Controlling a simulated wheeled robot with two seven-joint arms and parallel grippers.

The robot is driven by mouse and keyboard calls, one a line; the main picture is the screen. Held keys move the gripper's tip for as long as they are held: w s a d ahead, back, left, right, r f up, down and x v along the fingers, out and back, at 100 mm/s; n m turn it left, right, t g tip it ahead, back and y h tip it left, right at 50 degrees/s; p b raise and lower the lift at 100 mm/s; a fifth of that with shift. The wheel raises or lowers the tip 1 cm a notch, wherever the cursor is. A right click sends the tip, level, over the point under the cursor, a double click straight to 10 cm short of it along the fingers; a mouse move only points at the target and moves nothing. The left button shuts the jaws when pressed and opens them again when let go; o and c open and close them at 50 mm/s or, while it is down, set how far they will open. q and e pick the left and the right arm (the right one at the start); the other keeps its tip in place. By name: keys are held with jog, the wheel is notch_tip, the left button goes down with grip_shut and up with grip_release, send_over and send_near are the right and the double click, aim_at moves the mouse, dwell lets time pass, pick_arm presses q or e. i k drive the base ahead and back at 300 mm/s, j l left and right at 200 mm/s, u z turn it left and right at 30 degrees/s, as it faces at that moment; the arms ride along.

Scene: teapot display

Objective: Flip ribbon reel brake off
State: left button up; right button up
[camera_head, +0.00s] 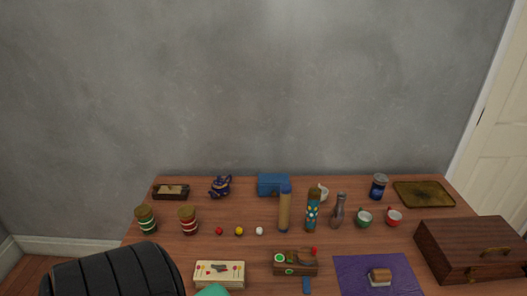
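A small brown wooden device (296,264) sits near the front middle of the table. It has green round parts on its face and a red knob (313,251) at its upper right. A blue strip (306,285) hangs down in front of it and looks like ribbon. I take this device to be the ribbon reel; which part is the brake, and its position, is too small to tell. Neither of my grippers shows in the head view.
The wooden table (262,243) holds a cream box (220,273), a purple cloth (350,283), a large wooden case (470,247), tall cylinders (285,210), jars (146,220) and a blue teapot (220,186). A dark ribbed padded object (110,272) blocks the lower left.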

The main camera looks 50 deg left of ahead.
aim_at(289, 259)
jog(key=j+u, duration=0.1)
jog(key=u, duration=1.1)
